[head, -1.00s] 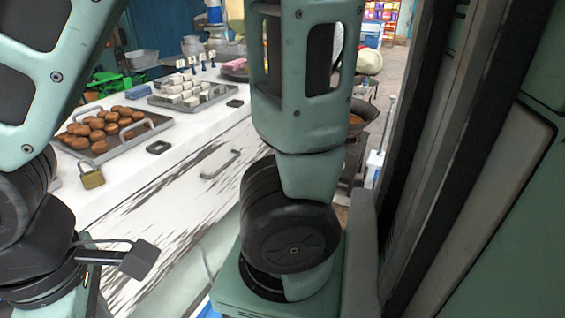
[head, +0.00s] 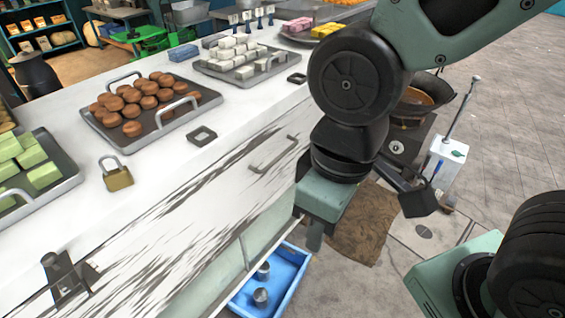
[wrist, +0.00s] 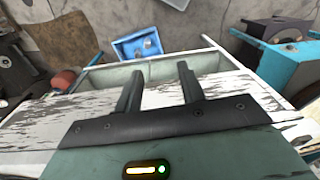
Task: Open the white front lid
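The white front lid (head: 215,185) is a worn white panel with dark scratches on the front of the white counter. It carries a bar handle (head: 273,154) near its upper right part. I see no clear gap along its upper edge. My gripper (head: 314,236) hangs in front of the lid's right part, below and right of the handle. In the wrist view my gripper (wrist: 158,85) shows two dark fingers apart with nothing between them. The worn white panel (wrist: 165,97) shows behind them; the handle cannot be made out there.
A padlock (head: 117,174) and a tray of brown round sweets (head: 203,97) are on the countertop. A blue crate (head: 291,270) with metal cups is on the floor below the lid. Tiled floor is open farther right.

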